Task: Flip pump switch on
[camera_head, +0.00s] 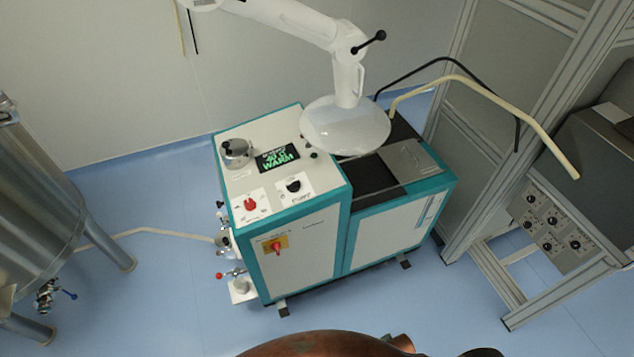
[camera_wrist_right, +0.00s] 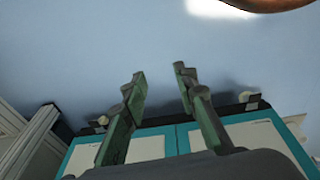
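A teal-and-white machine (camera_head: 300,240) stands on the blue floor in the head view. Its sloped top panel holds a red knob (camera_head: 250,204) on a white plate, a black knob (camera_head: 294,186) on another plate, and a lit display (camera_head: 277,157). A red rotary switch (camera_head: 277,246) sits on a yellow plate on the front. The labels are too small to tell which is the pump switch. My right gripper (camera_wrist_right: 160,78) is open and empty in the right wrist view, with the machine's teal-framed panels (camera_wrist_right: 160,145) behind it. My left gripper is not in view.
A white hood arm (camera_head: 345,80) hangs over the machine's right part. A steel tank (camera_head: 40,190) stands left, a grey frame with a control box (camera_head: 555,225) right. A copper-coloured curved body (camera_head: 320,346) fills the bottom edge.

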